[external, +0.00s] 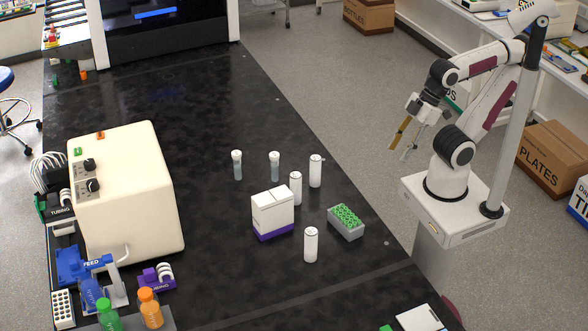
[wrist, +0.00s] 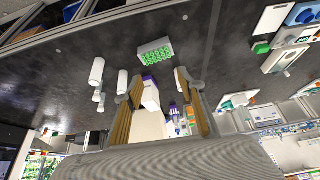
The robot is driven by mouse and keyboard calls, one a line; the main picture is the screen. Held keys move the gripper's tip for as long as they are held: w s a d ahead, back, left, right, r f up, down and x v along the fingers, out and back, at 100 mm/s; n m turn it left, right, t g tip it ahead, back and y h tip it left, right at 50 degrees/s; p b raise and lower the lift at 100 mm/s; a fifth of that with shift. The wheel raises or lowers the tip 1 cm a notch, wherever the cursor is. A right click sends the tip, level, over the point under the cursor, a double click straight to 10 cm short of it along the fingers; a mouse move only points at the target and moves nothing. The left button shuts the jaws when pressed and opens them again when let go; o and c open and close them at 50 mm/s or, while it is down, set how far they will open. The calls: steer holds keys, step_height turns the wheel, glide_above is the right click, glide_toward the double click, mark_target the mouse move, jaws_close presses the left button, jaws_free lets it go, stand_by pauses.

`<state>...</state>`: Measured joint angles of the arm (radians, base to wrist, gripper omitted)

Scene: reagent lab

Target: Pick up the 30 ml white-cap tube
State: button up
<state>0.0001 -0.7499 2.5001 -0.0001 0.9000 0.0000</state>
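Two slim tubes with white caps and clear bluish bodies stand upright on the black bench in the external view, a left one (external: 237,166) and a right one (external: 274,166). Volume marks are too small to read, so I cannot tell which is 30 ml. Three wider all-white cylinders stand nearby: one at the back (external: 316,171), one in the middle (external: 296,188) and one in front (external: 311,245). My gripper (external: 398,154) is open and empty, raised to the right of the bench, well apart from the tubes. Its spread fingers also show in the wrist view (wrist: 158,76).
A white box with purple base (external: 272,213) and a grey rack with green tops (external: 345,221) stand near the cylinders. A large cream instrument (external: 128,195) fills the bench's left. Bare bench lies behind the tubes. Cartons (external: 553,160) sit on the floor at right.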

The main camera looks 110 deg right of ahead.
steer(key=shift+o, duration=0.7)
steer(key=w+d+m+t+h, duration=0.1)
steer(key=w+d+t+h, duration=0.1)
steer(key=w+d, duration=0.85)
steer(key=w+d+m+t+h, duration=0.1)
steer(key=w+d+h, duration=0.1)
steer(key=w+d, duration=0.8)
steer(key=w+d+f+t, duration=0.2)
steer(key=w+d+f, duration=0.4)
steer(key=d+f, duration=0.2)
steer(key=w+d+f+m+t, duration=0.1)
steer(key=w+d+f+t, duration=0.1)
steer(key=w+d+f, duration=0.5)
steer(key=shift+d+f, duration=0.85)
steer(key=shift+d, duration=0.15)
